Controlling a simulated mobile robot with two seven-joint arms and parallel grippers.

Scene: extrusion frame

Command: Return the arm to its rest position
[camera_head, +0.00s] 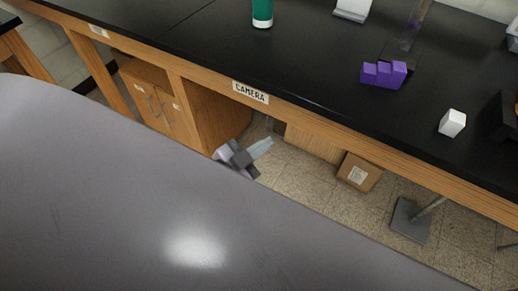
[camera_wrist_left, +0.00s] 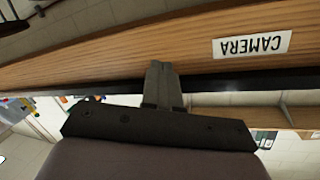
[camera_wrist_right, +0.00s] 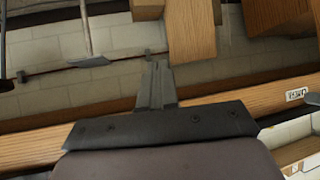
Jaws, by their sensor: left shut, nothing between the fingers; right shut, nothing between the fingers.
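My left gripper (camera_head: 262,147) shows in the head view, beyond the edge of my own grey body and below the front edge of the table. Its fingers are together with nothing between them. In the left wrist view its closed fingers (camera_wrist_left: 160,82) point toward the wooden table edge with the CAMERA label. My right gripper is not in the head view. In the right wrist view its closed fingers (camera_wrist_right: 155,82) are empty, with a wooden edge behind them and floor tiles beyond.
The black table (camera_head: 200,45) holds a purple stepped block (camera_head: 383,75), a white cube (camera_head: 453,123) and a green bottle (camera_head: 262,12). A wooden cabinet (camera_head: 215,110) and a cardboard box (camera_head: 359,172) stand under it. The wooden front edge (camera_head: 330,125) lies close to my left gripper.

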